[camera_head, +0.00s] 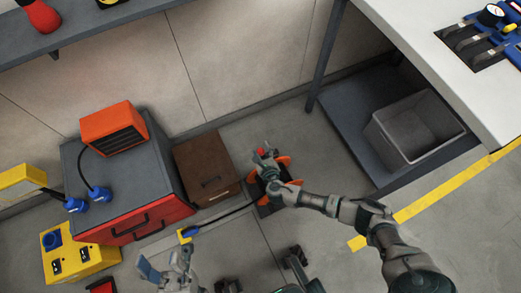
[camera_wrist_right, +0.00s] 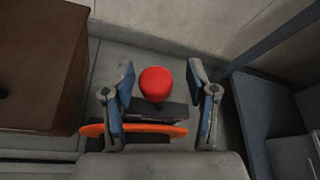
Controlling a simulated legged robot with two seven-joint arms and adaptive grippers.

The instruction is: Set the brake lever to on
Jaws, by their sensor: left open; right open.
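A red knob (camera_wrist_right: 156,84), which looks like the brake lever's handle, stands over a dark base with an orange disc (camera_wrist_right: 135,130) in the right wrist view. In the head view the red knob (camera_head: 261,151) shows small at the tip of my right gripper (camera_head: 266,160). The right gripper is open, with one finger on each side of the knob and visible gaps on both sides. Most of the lever's shaft and its on marking are hidden. My left gripper (camera_head: 166,265) is open and empty at the lower left of the head view, apart from the lever.
A brown box (camera_head: 205,168) and a red cabinet (camera_head: 138,222) stand left of the lever. A black cable (camera_head: 225,216) runs from the lever's base to a blue and yellow connector (camera_head: 187,233). A grey bin (camera_head: 415,127) sits on a low shelf at right.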

